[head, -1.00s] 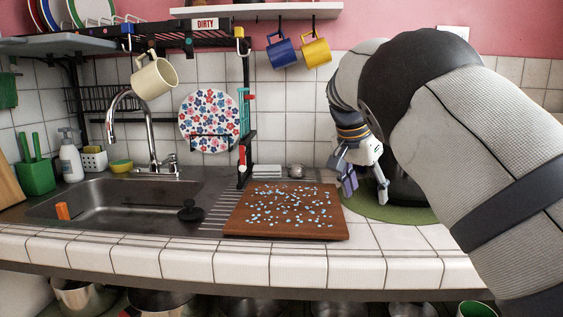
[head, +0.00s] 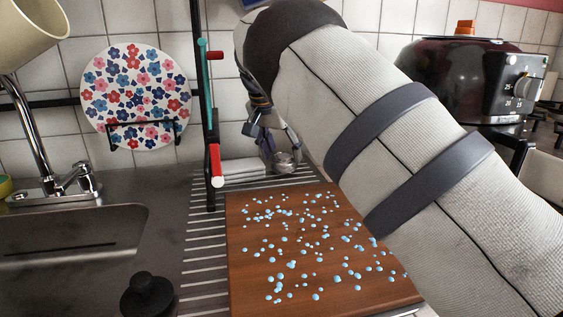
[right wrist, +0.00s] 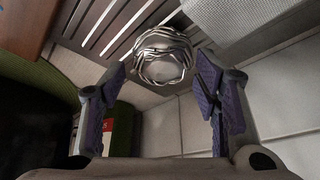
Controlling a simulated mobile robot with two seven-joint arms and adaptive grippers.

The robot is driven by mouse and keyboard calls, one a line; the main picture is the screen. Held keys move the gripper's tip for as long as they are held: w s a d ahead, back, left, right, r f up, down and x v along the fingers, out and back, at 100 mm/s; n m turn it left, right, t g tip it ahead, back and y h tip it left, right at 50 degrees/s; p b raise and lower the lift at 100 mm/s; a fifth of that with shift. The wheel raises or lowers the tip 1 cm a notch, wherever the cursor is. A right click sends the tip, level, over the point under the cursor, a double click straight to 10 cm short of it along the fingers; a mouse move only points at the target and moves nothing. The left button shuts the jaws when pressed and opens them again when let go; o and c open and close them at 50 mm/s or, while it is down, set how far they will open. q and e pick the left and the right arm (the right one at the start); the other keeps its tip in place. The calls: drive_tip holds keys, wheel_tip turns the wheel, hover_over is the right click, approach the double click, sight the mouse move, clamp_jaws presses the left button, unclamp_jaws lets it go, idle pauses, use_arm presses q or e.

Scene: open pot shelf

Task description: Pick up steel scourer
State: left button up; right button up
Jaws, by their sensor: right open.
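The steel scourer (head: 284,162) is a small silvery ball of coiled metal on the ribbed drainboard, behind the wooden board and near the tiled wall. In the right wrist view the scourer (right wrist: 162,55) lies just beyond the fingertips, roughly centred between them. My right gripper (head: 268,148) is beside the scourer in the head view, partly hidden by my own arm. In the right wrist view the right gripper (right wrist: 160,88) is open and empty, with its two purple-padded fingers wide apart. My left gripper is not in view.
A wooden board (head: 250,265) with blue droplets lies in front of the scourer. A rack post (head: 197,100) stands to the left. A dark red cooker (head: 450,80) stands at the right, and the sink (head: 70,255) is at the left.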

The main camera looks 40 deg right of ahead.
drive_tip(key=shift+x, duration=1.05)
drive_tip(key=shift+w, duration=0.15)
drive_tip(key=c, duration=0.6)
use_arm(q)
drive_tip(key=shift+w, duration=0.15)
use_arm(e)
wheel_tip(320, 180, up, 3)
drive_tip(key=shift+w+r, duration=0.1)
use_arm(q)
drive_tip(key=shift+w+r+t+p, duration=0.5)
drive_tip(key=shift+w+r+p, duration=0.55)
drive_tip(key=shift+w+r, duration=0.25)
use_arm(e)
drive_tip(key=s+a+r, duration=0.9)
drive_tip(key=s+a, duration=0.1)
drive_tip(key=shift+r, duration=0.4)
drive_tip(key=shift+o, duration=0.4)
